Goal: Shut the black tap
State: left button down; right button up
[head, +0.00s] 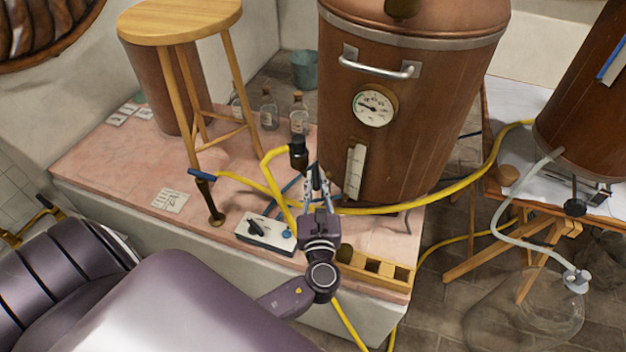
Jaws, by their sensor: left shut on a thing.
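A large copper boiler (410,110) with a dial stands on the pink stone platform. The black tap (298,154) shows as a small dark fitting at the boiler's lower left, beside a yellow hose. My left gripper (316,178) reaches up from the front of the platform, just right of and below that fitting. Its fingers are shut on a dark part, apparently of the black tap. The fingers hide most of this part, so I cannot tell how the tap's handle is turned. My right gripper is not in view.
Yellow hoses (440,194) run around the boiler. A wooden stool (180,22), a blue-handled valve (205,190) and a white switch box (266,233) stand to the left. A wooden rack (375,267) is right of my gripper. Glass bottles (269,110) stand behind.

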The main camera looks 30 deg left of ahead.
pick_arm(q)
jog(key=shift+w+d+n+g+y+b, duration=0.2)
jog(key=shift+n+g+y+b, duration=0.2)
jog(key=shift+n+g+y, duration=0.5)
jog(key=shift+w+d+n+g+y+b, duration=0.2)
jog(key=shift+n+g+y+b, duration=0.25)
jog(key=shift+n+g+y, duration=0.5)
jog(key=shift+w+d+n+g+y+b, duration=0.15)
jog(key=shift+n+g+y+b, duration=0.25)
jog(key=shift+n+g+y, duration=0.5)
jog(key=shift+g, duration=0.35)
jog(key=shift+r, duration=0.1)
jog(key=c, duration=1.9)
grip_release()
jog(key=shift+a, duration=0.1)
jog(key=shift+c, duration=0.2)
jog(key=shift+m+h, duration=0.25)
